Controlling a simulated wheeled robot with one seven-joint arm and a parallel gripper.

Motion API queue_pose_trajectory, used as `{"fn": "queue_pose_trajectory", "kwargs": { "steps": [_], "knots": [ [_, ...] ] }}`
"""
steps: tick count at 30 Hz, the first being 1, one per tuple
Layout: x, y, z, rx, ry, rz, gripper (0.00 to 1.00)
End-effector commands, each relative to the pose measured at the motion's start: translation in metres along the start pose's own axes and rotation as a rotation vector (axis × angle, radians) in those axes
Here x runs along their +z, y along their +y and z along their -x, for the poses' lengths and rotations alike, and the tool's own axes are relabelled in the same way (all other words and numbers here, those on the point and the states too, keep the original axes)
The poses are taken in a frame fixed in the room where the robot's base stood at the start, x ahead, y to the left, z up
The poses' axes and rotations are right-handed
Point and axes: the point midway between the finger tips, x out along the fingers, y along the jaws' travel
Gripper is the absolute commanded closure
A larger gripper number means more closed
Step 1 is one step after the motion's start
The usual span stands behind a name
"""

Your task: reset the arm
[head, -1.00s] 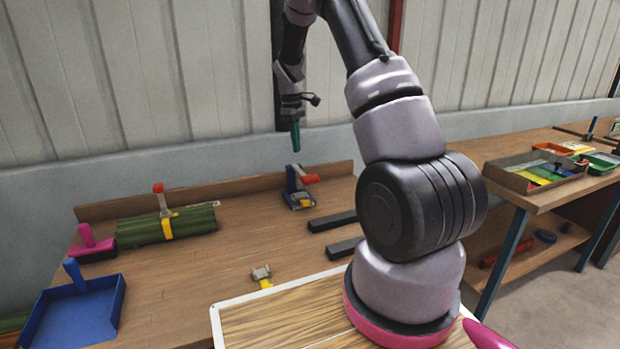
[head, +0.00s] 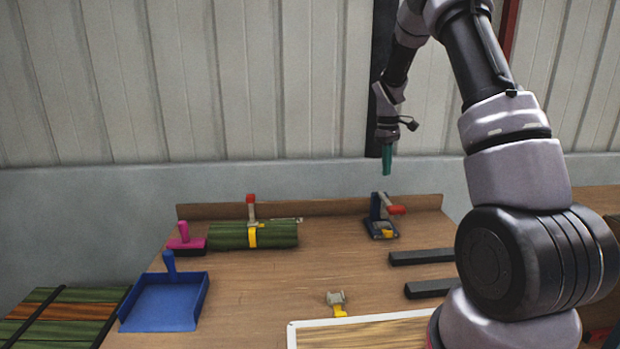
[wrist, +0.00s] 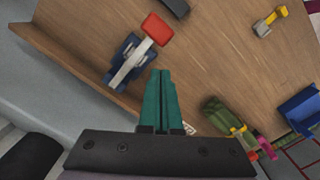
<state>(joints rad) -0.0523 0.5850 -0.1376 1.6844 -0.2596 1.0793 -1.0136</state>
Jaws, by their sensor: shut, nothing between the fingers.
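My gripper (head: 387,160) hangs in the air above the back of the workbench, its green fingers pointing down. In the wrist view the fingers (wrist: 161,102) lie side by side, shut with nothing between them. Below them on the bench is a dark blue device with a red-tipped handle (head: 382,218); it also shows in the wrist view (wrist: 128,62), apart from the fingers. My arm fills the right of the head view and hides part of the bench.
A green bundle with a clamp (head: 275,235), a pink-handled brush (head: 185,240) and a blue dustpan (head: 165,301) are on the left. A small grey and yellow piece (head: 337,302) and two dark bars (head: 422,256) lie nearer. The middle of the bench (head: 270,280) is clear.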

Motion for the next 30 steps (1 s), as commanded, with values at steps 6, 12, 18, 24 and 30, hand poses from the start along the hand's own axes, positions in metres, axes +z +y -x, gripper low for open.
{"fn": "queue_pose_trajectory", "kwargs": {
  "steps": [6, 12, 18, 24, 30],
  "knots": [
    [0.033, -0.038, 0.09, 0.017, 0.143, -0.192, 1.0],
    [0.077, -0.087, 0.158, 0.008, 0.281, -0.387, 1.0],
    [0.127, -0.14, 0.203, -0.016, 0.417, -0.569, 1.0],
    [0.178, -0.194, 0.227, -0.057, 0.549, -0.741, 1.0],
    [0.219, -0.237, 0.229, -0.104, 0.659, -0.885, 1.0]
  ]
}}
